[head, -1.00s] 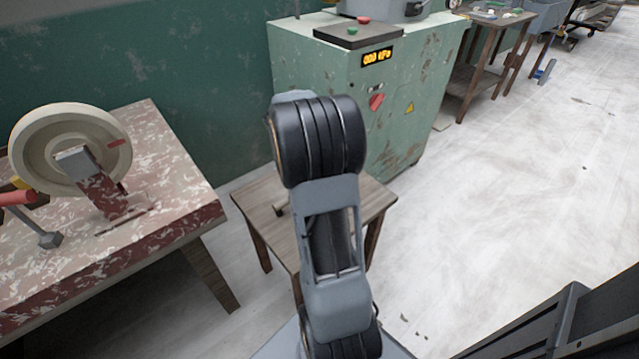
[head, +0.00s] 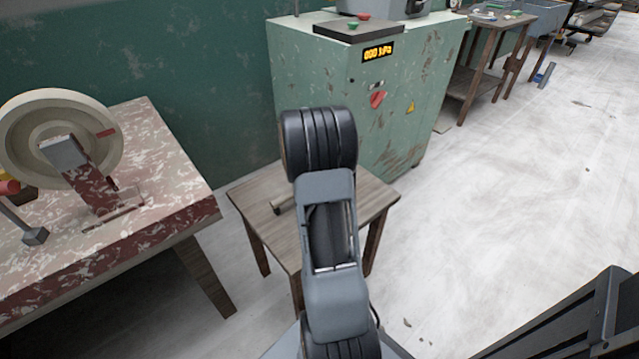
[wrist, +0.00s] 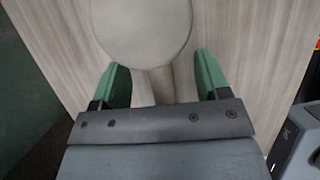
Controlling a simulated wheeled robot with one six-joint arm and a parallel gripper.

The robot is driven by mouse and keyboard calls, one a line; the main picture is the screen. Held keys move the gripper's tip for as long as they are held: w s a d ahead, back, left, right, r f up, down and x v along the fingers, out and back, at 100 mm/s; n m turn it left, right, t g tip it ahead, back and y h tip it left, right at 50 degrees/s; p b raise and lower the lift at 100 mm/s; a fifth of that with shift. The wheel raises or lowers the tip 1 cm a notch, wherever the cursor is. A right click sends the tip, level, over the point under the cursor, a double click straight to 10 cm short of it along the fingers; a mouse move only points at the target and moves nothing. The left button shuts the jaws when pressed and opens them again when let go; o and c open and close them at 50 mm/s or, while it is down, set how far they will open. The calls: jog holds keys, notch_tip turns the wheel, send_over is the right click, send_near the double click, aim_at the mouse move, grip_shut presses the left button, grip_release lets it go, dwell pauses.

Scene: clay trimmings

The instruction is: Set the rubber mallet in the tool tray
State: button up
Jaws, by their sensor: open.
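A pale beige-grey piece with a broad rounded head (wrist: 143,22) and a narrower shaft below it lies over a wooden surface in the wrist view; it looks like the mallet, but I cannot be sure. My gripper (wrist: 163,82) is open, with its green fingers apart on both sides of the shaft. I cannot make out a tool tray in either view.
A worn red-and-white bench (head: 165,185) with a large wheel (head: 60,135) stands at left. A green machine cabinet (head: 325,75) stands behind the small table. Another wooden table (head: 490,50) is at the back right. The pale floor (head: 510,200) at right is clear.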

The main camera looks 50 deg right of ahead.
jog(key=shift+x, duration=0.95)
jog(key=shift+c, duration=0.5)
grip_shut()
